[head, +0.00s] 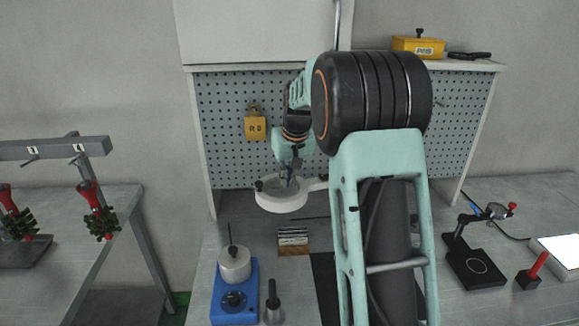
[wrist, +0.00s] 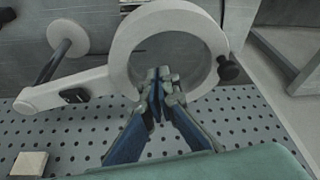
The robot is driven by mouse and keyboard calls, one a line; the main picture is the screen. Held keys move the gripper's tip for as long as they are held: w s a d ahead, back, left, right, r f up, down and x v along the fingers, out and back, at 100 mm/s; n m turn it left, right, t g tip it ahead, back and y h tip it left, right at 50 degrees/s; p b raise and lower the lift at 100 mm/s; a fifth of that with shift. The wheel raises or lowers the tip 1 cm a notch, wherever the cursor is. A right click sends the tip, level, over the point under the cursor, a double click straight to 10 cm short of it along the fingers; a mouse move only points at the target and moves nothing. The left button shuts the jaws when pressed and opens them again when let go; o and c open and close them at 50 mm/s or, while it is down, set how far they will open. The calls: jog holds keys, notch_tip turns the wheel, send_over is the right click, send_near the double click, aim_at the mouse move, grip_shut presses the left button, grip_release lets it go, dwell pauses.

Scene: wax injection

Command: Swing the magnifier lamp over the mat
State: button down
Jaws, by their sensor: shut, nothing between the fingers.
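The magnifier lamp's white ring head (head: 283,204) hangs in front of the pegboard, with a dark knob on its left side. Its white arm runs right and disappears behind my arm. In the wrist view the ring (wrist: 120,48) is large, and the lamp arm (wrist: 65,92) with a black switch extends left. My gripper (head: 287,178) is at the ring; in the wrist view its closed fingertips (wrist: 159,78) overlap the ring opening. They hold nothing; contact with the rim is unclear. A dark mat (head: 323,280) lies on the bench right of the ring, mostly hidden by my arm.
A blue-based pot (head: 235,268) and a dark metal post (head: 273,302) stand at the bench front left. A small block with white strips (head: 293,241) lies below the ring. A black stand (head: 474,262) and a bright light panel (head: 560,252) are at right.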

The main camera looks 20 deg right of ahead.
aim_at(294, 196)
jog(key=shift+s+f, duration=0.15)
jog(key=shift+f, duration=0.3)
jog(key=shift+s+d, duration=0.15)
jog(key=shift+s, duration=1.55)
jog(key=shift+s+d+f+n+b, duration=0.1)
jog(key=shift+s+d+n+b, duration=0.2)
jog(key=shift+s, duration=0.4)
jog(key=s+d+n+g+y+b, duration=0.1)
jog(key=s+d+n+y+b, duration=0.1)
jog(key=s+d+n+b, duration=0.6)
jog(key=s+d+n+g+y+p, duration=0.1)
jog(key=s+d+n+p, duration=0.4)
jog(key=d, duration=0.9)
jog(key=shift+s+d+g+p, duration=0.3)
jog(key=shift+s+p, duration=0.5)
jog(key=shift+s, duration=0.45)
